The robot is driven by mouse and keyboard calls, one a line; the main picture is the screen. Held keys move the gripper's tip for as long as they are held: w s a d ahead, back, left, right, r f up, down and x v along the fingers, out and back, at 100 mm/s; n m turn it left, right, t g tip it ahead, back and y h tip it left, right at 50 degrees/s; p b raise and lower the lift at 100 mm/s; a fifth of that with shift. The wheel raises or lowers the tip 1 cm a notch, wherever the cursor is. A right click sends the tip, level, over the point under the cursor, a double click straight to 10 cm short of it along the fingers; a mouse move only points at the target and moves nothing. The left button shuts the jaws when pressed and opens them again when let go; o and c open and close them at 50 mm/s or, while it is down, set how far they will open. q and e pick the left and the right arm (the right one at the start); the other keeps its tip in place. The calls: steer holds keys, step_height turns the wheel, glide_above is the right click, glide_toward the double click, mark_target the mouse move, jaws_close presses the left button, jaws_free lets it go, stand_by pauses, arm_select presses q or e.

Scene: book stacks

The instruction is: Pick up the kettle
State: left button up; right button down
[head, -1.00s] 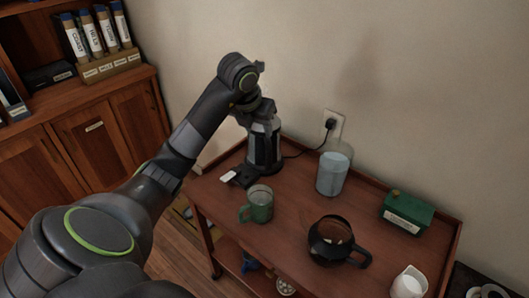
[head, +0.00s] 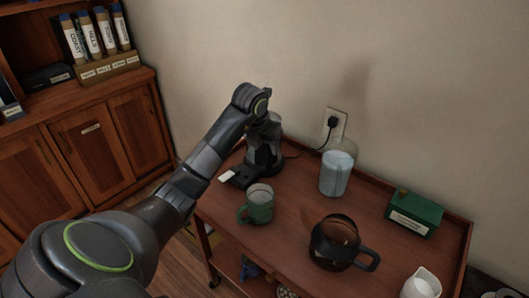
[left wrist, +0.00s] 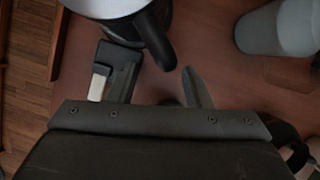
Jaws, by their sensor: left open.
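The kettle (head: 263,155) is dark and grey and stands upright at the back left of the wooden trolley top, near the wall. My left arm partly hides its upper part in the head view. In the left wrist view the kettle (left wrist: 118,8) is cut off by the top edge, and its black handle (left wrist: 160,42) points down toward my gripper. My left gripper (left wrist: 160,84) is open, with the lower end of the handle between and just ahead of its fingers. I cannot tell whether they touch. My right gripper is not in view.
A green mug (head: 260,206), a glass jar (head: 336,174), a coffee pot (head: 337,242), a green box (head: 414,214) and a white jug (head: 422,285) stand on the trolley (head: 295,215). A black box with a white piece (head: 228,176) lies before the kettle. A cord runs to the wall socket (head: 333,122).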

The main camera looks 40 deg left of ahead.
mark_target(269, 154)
arm_select(q)
steer(key=shift+d+p+x, duration=0.2)
steer(key=shift+x, duration=1.15)
steer(key=shift+d+p+x, duration=0.15)
steer(key=shift+d+x, duration=0.05)
steer(key=shift+x, duration=1.15)
steer(key=shift+c, duration=0.5)
jaws_close()
steer(key=shift+w+r, duration=0.1)
steer(key=shift+r, duration=0.1)
steer(key=shift+a+f, duration=0.1)
